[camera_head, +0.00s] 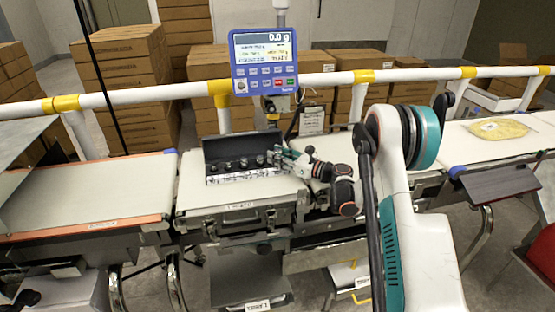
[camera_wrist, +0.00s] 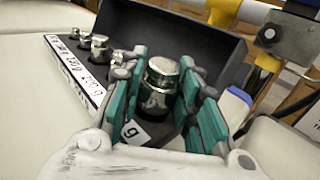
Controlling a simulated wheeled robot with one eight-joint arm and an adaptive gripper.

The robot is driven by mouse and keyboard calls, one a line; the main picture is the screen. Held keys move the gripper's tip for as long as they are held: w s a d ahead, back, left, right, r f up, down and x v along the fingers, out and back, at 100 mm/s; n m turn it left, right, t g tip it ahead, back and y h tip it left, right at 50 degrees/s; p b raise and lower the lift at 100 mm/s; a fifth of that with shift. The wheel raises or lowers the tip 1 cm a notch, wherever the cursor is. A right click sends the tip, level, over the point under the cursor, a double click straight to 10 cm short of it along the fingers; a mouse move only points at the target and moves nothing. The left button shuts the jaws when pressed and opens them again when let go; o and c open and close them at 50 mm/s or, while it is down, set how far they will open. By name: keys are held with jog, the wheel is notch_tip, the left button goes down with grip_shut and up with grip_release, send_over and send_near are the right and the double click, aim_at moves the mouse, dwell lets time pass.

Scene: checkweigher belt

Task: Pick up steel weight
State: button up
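Several shiny knobbed steel weights stand in a row in an open dark case (camera_head: 222,145). The largest steel weight (camera_wrist: 160,82) is at the right end of the row in the wrist view. My gripper (camera_wrist: 163,88) is open, with its teal-padded fingers on either side of this weight. Small gaps seem to show beside the weight; contact is not clear. In the head view my gripper (camera_head: 285,157) reaches in from the right at the case's right end and hides that weight. The smaller weights (camera_wrist: 92,45) stand to the left.
The case sits on the weighing platform (camera_head: 185,190), below a blue display (camera_head: 264,62) reading 0.0 g. A white label strip (camera_wrist: 75,70) runs along the case front. A white guard rail (camera_head: 180,92) crosses behind. A flat yellowish pack (camera_head: 497,128) lies on the right belt.

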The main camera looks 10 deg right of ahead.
grip_shut()
jog(key=shift+r, duration=0.1)
